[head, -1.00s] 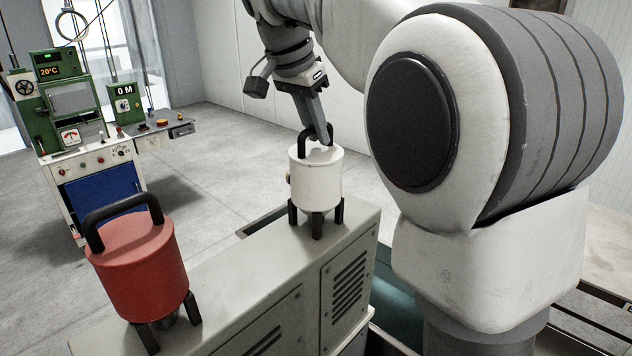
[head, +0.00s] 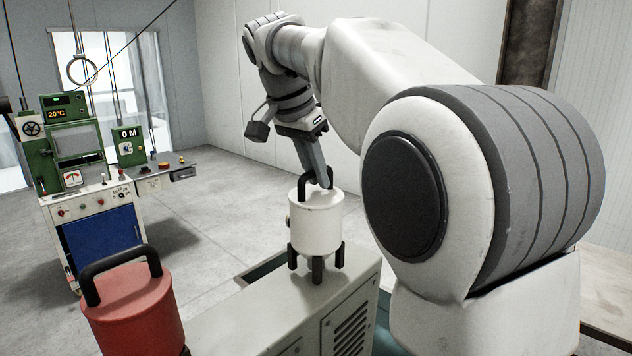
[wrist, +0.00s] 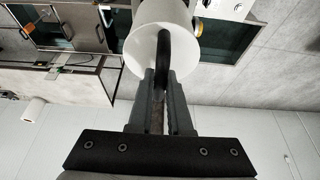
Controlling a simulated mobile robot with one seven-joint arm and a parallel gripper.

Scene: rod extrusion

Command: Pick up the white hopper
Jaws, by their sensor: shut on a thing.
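The white hopper (head: 315,222) is a white cylinder with a black top handle and short dark legs. In the head view it is upright at the far end of the grey cabinet top, and I cannot tell whether its legs touch the surface. My gripper (head: 318,181) comes down from above and is shut on the hopper's handle. In the wrist view the white hopper (wrist: 143,50) is beyond the fingertips, and my gripper (wrist: 160,80) has its two fingers around the black handle. The lower part of the hopper is hidden in the wrist view.
A red hopper (head: 135,310) with a black handle stands at the near left of the grey cabinet (head: 235,315). A green and white machine (head: 90,215) with a blue panel stands at the back left. The floor (head: 225,210) between them is clear.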

